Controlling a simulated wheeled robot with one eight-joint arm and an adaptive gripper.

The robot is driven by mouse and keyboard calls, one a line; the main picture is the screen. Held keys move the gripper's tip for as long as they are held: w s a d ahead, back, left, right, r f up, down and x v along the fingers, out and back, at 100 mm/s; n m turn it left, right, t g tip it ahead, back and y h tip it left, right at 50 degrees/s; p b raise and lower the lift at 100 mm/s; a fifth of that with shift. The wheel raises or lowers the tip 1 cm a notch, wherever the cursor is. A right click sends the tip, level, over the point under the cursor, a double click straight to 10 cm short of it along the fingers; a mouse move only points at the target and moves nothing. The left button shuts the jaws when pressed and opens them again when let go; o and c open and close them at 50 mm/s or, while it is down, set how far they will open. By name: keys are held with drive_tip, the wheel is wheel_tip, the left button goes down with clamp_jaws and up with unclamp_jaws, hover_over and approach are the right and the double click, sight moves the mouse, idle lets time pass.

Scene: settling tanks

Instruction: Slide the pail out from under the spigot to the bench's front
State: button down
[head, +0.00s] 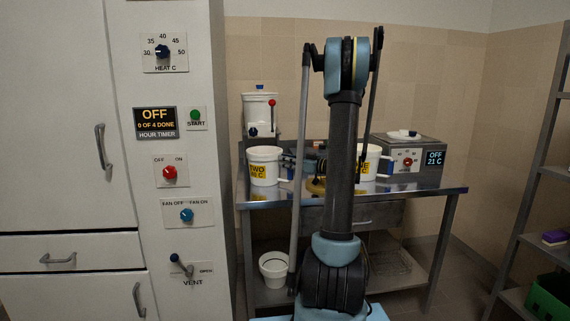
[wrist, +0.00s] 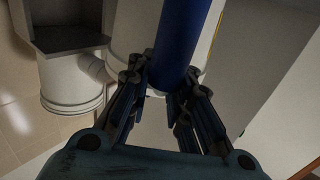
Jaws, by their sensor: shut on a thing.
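The white pail labelled TWO (head: 264,170) stands on the bench's left part, below the spigot (head: 253,132) of a white tank (head: 260,108). My gripper (head: 291,163) is at the pail's right side, partly hidden behind my arm. In the wrist view, my gripper (wrist: 163,95) is shut on the pail's upright blue handle (wrist: 182,40). The pail's white wall (wrist: 130,32) shows behind the handle. A second white pail (head: 372,165), with a yellow label and blue handle, stands further right, partly hidden by my arm.
The steel bench (head: 452,190) has a grey box with a display (head: 425,160) at its right end. A white bucket (head: 273,268) and a wire rack (head: 390,260) are on the lower shelf. A tall white cabinet (head: 170,235) stands at left, shelving at right.

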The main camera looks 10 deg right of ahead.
drive_tip(key=s, duration=0.7)
drive_tip(key=shift+s, duration=0.4)
idle(0.9)
idle(0.3)
drive_tip(key=c, duration=1.4)
unclamp_jaws()
drive_tip(key=shift+o, duration=0.2)
drive_tip(key=shift+d, duration=0.1)
